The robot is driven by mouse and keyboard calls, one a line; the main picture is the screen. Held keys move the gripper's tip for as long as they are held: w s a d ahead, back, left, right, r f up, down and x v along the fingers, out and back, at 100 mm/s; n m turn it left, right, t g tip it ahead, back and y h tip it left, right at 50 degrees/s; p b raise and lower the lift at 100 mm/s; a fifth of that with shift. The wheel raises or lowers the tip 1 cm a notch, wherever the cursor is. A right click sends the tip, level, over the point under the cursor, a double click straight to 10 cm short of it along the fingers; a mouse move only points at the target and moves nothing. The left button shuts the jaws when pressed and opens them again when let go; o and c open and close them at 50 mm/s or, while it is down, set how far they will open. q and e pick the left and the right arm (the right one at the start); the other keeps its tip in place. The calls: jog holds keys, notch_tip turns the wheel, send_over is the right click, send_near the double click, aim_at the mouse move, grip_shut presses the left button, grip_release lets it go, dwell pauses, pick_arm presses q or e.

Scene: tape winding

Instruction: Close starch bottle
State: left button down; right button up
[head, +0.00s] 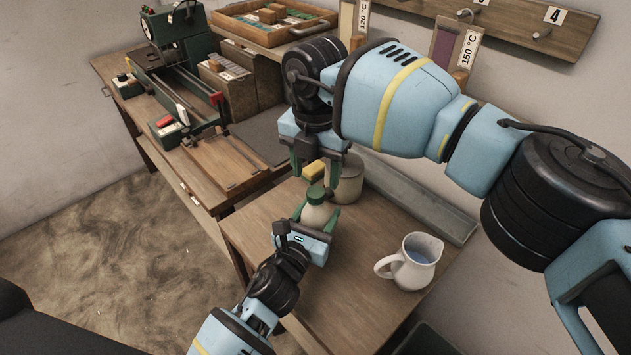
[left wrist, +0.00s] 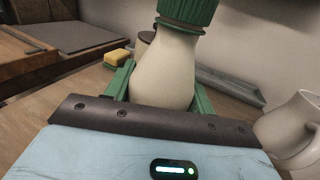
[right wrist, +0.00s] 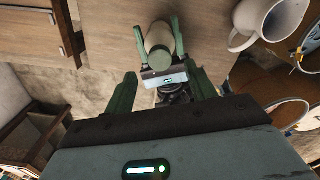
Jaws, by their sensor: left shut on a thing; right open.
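The starch bottle (head: 317,214) is cream with a ribbed green cap (head: 315,195); it stands upright over the front part of the table. In the left wrist view the cap (left wrist: 188,11) sits on the neck of the bottle (left wrist: 165,73); how tight it is I cannot tell. My left gripper (head: 315,222) is shut on the bottle's body, one finger on each side. My right gripper (head: 316,172) points down above the cap, open and empty. In the right wrist view its fingers (right wrist: 162,90) are spread, and the bottle (right wrist: 159,38) shows beyond them.
A beige jar (head: 348,182) and a yellow sponge (head: 314,170) stand just behind the bottle. A white jug (head: 414,264) of liquid stands to its right. A grey trough (head: 420,205) runs along the table's back edge. The table between bottle and jug is clear.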

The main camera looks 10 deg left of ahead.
notch_tip(320, 180, up, 8)
jog(key=shift+f, duration=0.1)
dwell(0.4)
pick_arm(q)
jog(key=shift+c, duration=2.2)
grip_release()
jog(key=shift+s+a, duration=0.25)
jog(key=shift+s, duration=1.05)
jog(key=shift+s+a, duration=0.25)
jog(key=shift+s, duration=1)
jog(key=shift+s+a, duration=0.25)
jog(key=shift+s, duration=1.05)
pick_arm(e)
jog(key=shift+f, duration=0.45)
